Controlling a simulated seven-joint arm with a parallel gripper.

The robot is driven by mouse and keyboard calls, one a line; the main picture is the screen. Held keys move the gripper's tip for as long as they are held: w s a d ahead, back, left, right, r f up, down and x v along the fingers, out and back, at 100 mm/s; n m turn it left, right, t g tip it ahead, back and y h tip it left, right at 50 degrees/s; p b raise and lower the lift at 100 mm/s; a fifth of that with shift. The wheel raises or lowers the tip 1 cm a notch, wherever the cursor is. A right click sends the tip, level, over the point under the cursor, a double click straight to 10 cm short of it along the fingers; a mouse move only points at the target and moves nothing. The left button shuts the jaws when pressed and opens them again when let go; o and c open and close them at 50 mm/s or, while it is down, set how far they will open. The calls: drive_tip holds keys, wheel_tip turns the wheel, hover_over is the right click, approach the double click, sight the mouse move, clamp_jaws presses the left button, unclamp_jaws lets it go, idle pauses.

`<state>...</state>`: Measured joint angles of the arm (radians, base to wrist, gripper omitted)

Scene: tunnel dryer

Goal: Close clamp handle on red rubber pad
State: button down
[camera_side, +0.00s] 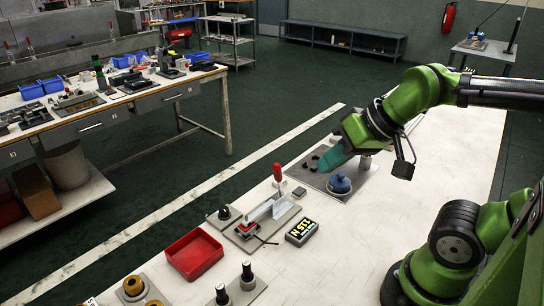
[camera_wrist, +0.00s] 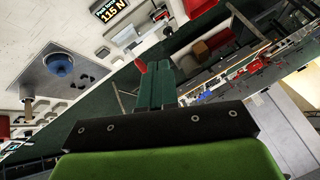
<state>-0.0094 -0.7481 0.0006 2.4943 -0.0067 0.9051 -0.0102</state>
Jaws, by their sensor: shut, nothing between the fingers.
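The toggle clamp (camera_side: 264,211) stands on a grey base plate on the white bench in the side view. Its red handle (camera_side: 277,173) points upright. A small red patch (camera_side: 247,227), perhaps the rubber pad, shows at the clamp's left end; its contact with the clamp is too small to tell. My gripper (camera_side: 328,160) has teal fingers, shut and empty, to the right of the handle and apart from it, above a grey plate. In the wrist view the shut fingers (camera_wrist: 155,80) point up the picture, with the red handle (camera_wrist: 140,63) just beyond them.
A force display (camera_side: 301,232) reading 115 N lies right of the clamp. A blue knob (camera_side: 340,183) stands on the grey plate (camera_side: 352,172) below my gripper. A red tray (camera_side: 194,254) and black-knobbed pieces (camera_side: 247,270) sit nearer the front. A cluttered workbench (camera_side: 110,115) stands across the aisle.

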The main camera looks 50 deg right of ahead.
drive_tip(key=w+a+f+n+g+h, duration=0.3)
drive_tip(key=w+a+f+n, duration=0.2)
drive_tip(key=w+n, duration=0.3)
drive_tip(key=w+a+f+n+g+h, duration=0.3)
drive_tip(key=w+n, duration=0.6)
drive_tip(key=n, duration=0.4)
drive_tip(key=shift+w+a+f+n+g, duration=0.2)
drive_tip(key=shift+a+f+n+g, duration=0.3)
drive_tip(key=shift+a+f, duration=0.85)
drive_tip(key=shift+a+r, duration=0.15)
drive_tip(key=shift+r, duration=0.05)
drive_tip(key=s+d+r+m+t+y, duration=0.3)
drive_tip(key=s+d+r+m, duration=0.2)
drive_tip(key=s+m, duration=0.3)
drive_tip(key=s+d+r+m+t+y, duration=0.3)
drive_tip(key=s+m, duration=0.6)
drive_tip(key=m, duration=0.5)
drive_tip(key=d+r+t, duration=0.1)
drive_tip(key=d+r, duration=0.1)
drive_tip(key=d, duration=0.1)
drive_tip(key=shift+s+d, duration=0.15)
drive_tip(key=shift+s, duration=0.05)
